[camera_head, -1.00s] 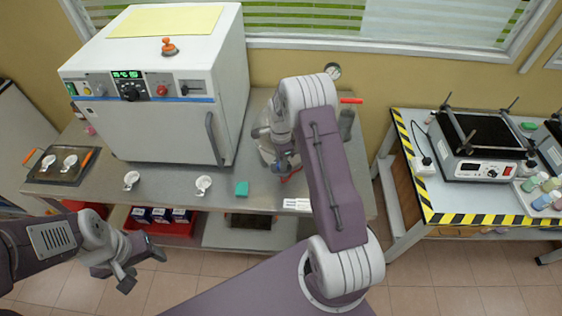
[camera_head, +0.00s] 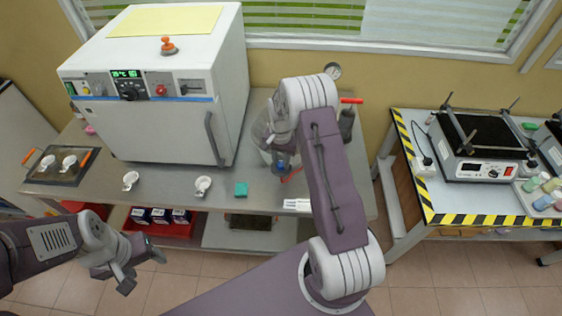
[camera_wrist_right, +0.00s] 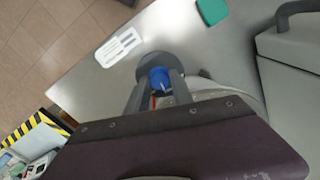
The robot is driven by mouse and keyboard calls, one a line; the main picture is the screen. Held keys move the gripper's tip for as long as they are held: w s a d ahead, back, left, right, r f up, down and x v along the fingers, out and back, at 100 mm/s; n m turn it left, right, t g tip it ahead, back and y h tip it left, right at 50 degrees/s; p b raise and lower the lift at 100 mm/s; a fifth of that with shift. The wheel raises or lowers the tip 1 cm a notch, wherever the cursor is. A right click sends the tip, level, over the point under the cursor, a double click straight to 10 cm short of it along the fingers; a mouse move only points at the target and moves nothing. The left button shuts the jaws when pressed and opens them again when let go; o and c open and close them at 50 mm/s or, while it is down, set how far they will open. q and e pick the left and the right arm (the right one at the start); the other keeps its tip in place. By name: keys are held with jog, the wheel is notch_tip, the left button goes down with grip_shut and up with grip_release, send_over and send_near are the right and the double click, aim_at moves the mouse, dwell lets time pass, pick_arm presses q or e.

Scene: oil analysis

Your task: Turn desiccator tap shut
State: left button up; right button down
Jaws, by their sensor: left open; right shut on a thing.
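The desiccator (camera_head: 262,133) is a clear glass vessel on the grey bench, right of the white oven. My right arm covers part of it. Its blue tap (camera_wrist_right: 160,79) sits between the two fingers of my right gripper (camera_wrist_right: 158,88) in the right wrist view, and the gripper is shut on it. In the head view the blue part (camera_head: 281,165) shows small beside the arm, and the fingers are hard to make out. My left gripper (camera_head: 143,270) is open and empty, in front of the bench at lower left.
The white oven (camera_head: 160,130) stands left of the desiccator. A gauge (camera_head: 333,71) and a red-handled valve (camera_head: 350,100) are behind my arm. A hotplate (camera_head: 485,150) is on the right table.

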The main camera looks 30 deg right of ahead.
aim_at(281, 164)
jog(key=shift+n, duration=0.5)
jog(key=c, duration=1.4)
grip_release()
jog(key=shift+w+r, duration=0.1)
jog(key=shift+r, duration=0.25)
notch_tip(281, 164, up, 8)
jog(key=shift+r+b, duration=0.2)
jog(key=shift+b, duration=0.8)
